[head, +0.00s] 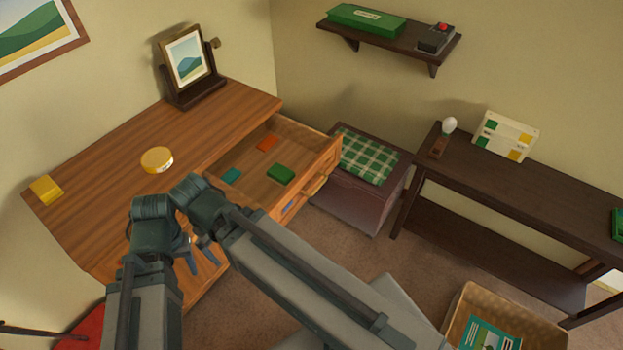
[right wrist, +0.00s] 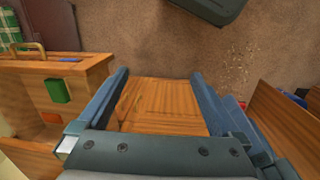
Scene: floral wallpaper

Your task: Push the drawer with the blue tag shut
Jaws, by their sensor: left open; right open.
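The wooden drawer (head: 325,157) with the blue tag (head: 288,207) stands pulled out from the right end of the wooden dresser (head: 110,135). It holds a teal block (head: 231,175), a green block (head: 281,174) and an orange block (head: 267,143). The blue tag also shows on the drawer front in the right wrist view (right wrist: 68,59), beside a brass handle (right wrist: 28,47). My left gripper (head: 187,258) is open, low before the dresser and partly hidden by arm links.
A dark chest (head: 350,200) with a green checked cloth (head: 368,155) stands close beyond the drawer. A dark side table (head: 490,195) is at the right wall. A basket (head: 462,305) is on the floor. Carpet (head: 345,245) is clear before the drawer.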

